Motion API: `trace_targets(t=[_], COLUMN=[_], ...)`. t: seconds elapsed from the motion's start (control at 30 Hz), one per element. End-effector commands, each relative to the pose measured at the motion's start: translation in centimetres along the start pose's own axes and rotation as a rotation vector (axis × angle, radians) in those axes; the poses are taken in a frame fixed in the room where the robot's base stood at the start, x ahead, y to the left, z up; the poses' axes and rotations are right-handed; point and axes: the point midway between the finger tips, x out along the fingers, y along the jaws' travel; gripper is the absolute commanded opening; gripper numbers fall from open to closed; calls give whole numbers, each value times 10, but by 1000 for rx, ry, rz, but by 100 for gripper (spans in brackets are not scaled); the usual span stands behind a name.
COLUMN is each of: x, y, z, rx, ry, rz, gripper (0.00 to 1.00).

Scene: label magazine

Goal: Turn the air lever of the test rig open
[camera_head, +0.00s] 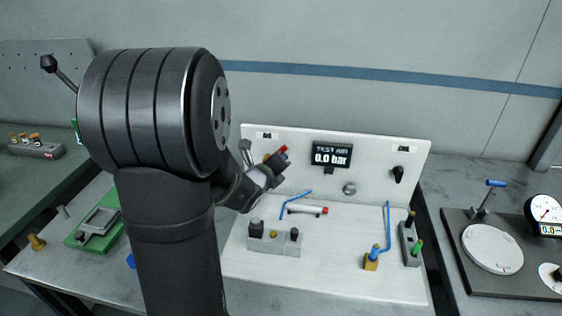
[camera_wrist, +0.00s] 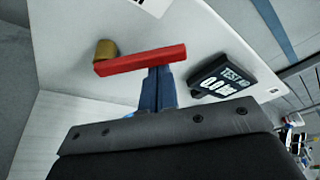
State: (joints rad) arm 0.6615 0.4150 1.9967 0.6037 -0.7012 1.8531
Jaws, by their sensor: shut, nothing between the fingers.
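The red air lever (camera_wrist: 139,59) extends from a brass valve body (camera_wrist: 105,50) on the white upright panel of the test rig (camera_head: 415,152). In the head view only a small red part of the lever (camera_head: 284,149) shows beside my gripper (camera_head: 276,158). In the wrist view my gripper (camera_wrist: 158,80) is shut and empty. Its blue fingertips are right at the lever's lower edge, towards its free end; I cannot tell whether they touch. The display (camera_head: 331,156) reads "TEST AIR 0.0 bar"; it also shows in the wrist view (camera_wrist: 222,80).
On the rig's base are a grey block with knobs (camera_head: 275,243), a grey cylinder with a red end (camera_head: 308,210) and a brass fitting with a blue tube (camera_head: 371,261). A black knob (camera_head: 398,174) sits on the panel's right. My arm hides part of the bench at left.

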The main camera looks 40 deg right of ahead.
Motion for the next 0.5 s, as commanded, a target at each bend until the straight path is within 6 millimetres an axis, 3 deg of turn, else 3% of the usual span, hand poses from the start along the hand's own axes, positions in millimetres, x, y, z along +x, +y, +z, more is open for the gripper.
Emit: trace_targets(t=[0.5], x=[-5], y=[-1], z=[14], rx=[-213], ry=[-3], rz=[-75], gripper=[0])
